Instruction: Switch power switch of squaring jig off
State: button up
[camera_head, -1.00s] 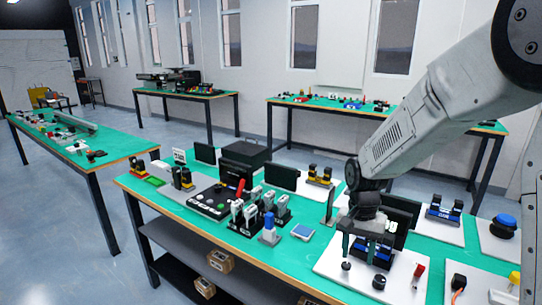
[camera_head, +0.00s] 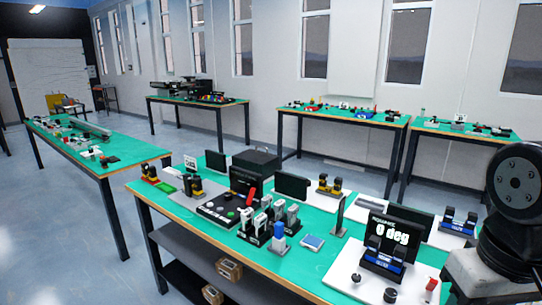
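A white board (camera_head: 345,290) at the front right of the near table carries a blue and black fixture (camera_head: 382,262). Behind the fixture stands a black display (camera_head: 394,236) reading "0 deg"; its small heading is too blurred to read. This looks like the squaring jig. A red-topped part (camera_head: 432,284), perhaps the power switch, stands at the board's right; its on or off state cannot be told. Two black knobs, one at the front (camera_head: 390,295) and one at the left (camera_head: 356,278), also stand on the board. My gripper is out of view; only arm links show at the right edge.
Left of the board are a blue-topped part (camera_head: 279,232), a small blue pad (camera_head: 312,242), grey-and-black clamps (camera_head: 262,222) and a black control box with a red lever (camera_head: 251,196). Another white board with a blue fixture (camera_head: 458,222) lies behind. My arm hides the table's right end.

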aim_at(432, 283)
jog(key=u, duration=1.55)
jog(key=k, duration=0.75)
jog(key=z, duration=1.55)
